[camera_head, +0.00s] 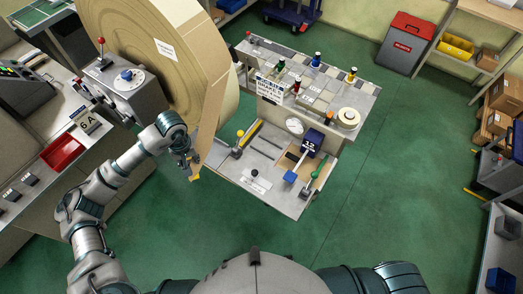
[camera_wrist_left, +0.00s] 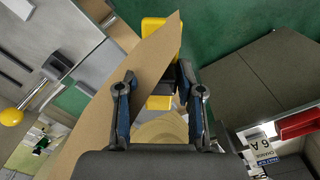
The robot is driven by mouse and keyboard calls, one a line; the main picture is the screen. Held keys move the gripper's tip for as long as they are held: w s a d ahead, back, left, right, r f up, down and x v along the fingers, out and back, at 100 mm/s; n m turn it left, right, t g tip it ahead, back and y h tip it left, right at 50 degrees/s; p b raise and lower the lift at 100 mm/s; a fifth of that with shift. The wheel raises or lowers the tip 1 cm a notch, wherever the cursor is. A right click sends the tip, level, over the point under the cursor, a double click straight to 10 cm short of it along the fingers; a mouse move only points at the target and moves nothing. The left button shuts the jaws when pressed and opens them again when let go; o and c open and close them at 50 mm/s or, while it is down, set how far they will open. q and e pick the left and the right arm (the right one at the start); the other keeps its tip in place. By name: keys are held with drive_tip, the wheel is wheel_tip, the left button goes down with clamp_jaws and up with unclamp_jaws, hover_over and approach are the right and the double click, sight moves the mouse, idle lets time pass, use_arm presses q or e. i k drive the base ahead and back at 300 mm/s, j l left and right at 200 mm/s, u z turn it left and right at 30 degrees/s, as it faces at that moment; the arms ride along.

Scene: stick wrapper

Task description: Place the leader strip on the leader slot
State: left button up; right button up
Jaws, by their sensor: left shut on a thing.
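The tan leader strip (camera_head: 211,113) hangs from the large roll (camera_head: 165,45) down to my left gripper (camera_head: 188,163). A yellow piece (camera_head: 195,178) shows at its lower end. In the left wrist view the strip (camera_wrist_left: 105,92) slants past the fingers of my left gripper (camera_wrist_left: 160,88), with a yellow and black piece (camera_wrist_left: 160,27) beyond them. I cannot pick out the leader slot for certain. My right gripper is not in view.
A workbench (camera_head: 270,195) with levers, knobs and a sign (camera_head: 268,89) stands just right of the strip. A machine console with a red tray (camera_head: 62,153) is at the left. Open green floor (camera_head: 390,190) lies to the right.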

sight(268, 149)
drive_tip(key=k+l+z, duration=0.1)
drive_tip(key=l+z, duration=0.3)
drive_tip(key=i+l+z, duration=0.1)
drive_tip(key=z, duration=0.25)
drive_tip(key=i+l, duration=0.3)
drive_tip(key=i, duration=0.15)
